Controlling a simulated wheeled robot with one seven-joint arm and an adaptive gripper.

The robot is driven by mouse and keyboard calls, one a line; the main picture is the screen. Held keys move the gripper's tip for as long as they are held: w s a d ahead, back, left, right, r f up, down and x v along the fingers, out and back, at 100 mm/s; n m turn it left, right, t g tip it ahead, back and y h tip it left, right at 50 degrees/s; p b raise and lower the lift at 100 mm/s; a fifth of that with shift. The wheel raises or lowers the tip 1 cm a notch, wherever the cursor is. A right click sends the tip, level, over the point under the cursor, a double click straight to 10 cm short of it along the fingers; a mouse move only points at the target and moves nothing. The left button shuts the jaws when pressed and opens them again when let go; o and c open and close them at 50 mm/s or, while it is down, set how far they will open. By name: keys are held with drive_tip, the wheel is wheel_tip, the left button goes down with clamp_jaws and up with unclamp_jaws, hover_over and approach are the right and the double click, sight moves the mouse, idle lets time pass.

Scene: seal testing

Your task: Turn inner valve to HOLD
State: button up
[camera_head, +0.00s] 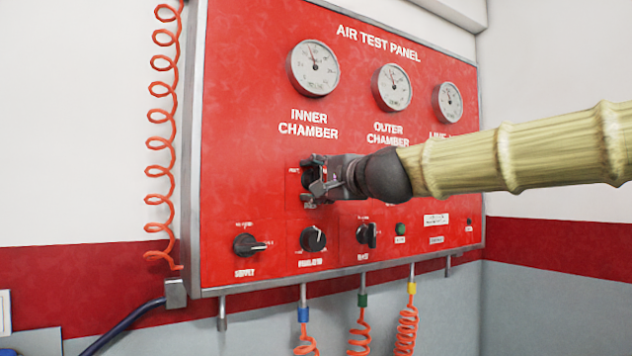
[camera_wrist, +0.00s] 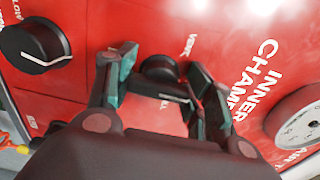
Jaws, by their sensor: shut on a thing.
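The inner valve is a black knob on the red air test panel (camera_head: 250,120), under the INNER CHAMBER lettering. In the wrist view the knob (camera_wrist: 160,68) sits between the two fingers, with a bar and a white pointer line near its lower right. A VENT label shows beside it; I cannot read which label the pointer meets. My gripper (camera_head: 315,180) is shut on the knob, one finger on each side. It also shows in the wrist view (camera_wrist: 163,66). In the head view the gripper hides most of the knob.
Below are a supply knob (camera_head: 248,244), a regulator knob (camera_head: 313,239) and another knob (camera_head: 367,234), with a green button (camera_head: 401,228). Gauges (camera_head: 314,68) line the top. Orange coiled hoses (camera_head: 164,130) hang at the left and under the panel.

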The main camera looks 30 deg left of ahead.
drive_tip(key=o, duration=1)
drive_tip(key=shift+o, duration=0.2)
drive_tip(key=v, duration=1.2)
drive_tip(key=shift+c, duration=0.2)
